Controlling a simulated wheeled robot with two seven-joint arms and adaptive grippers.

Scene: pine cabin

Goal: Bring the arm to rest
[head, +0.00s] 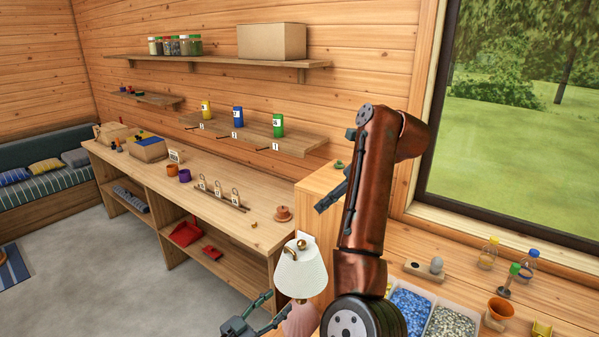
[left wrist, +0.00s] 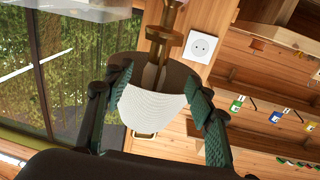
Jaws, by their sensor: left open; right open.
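My left gripper (head: 270,309) is low in the head view, to the left of a small lamp with a white ribbed shade (head: 301,272). In the left wrist view the shade (left wrist: 152,106) shows between its two spread fingers. The jaws are open; I cannot tell whether a finger touches the shade. My right arm (head: 370,200) rises large in the middle of the head view. My right gripper (head: 331,188) is partly hidden behind it and is open, with nothing seen in it.
A long wooden bench (head: 235,222) holds cups, boxes and tagged hooks. Shelves with jars (head: 182,46) and coloured canisters (head: 238,117) line the wall.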

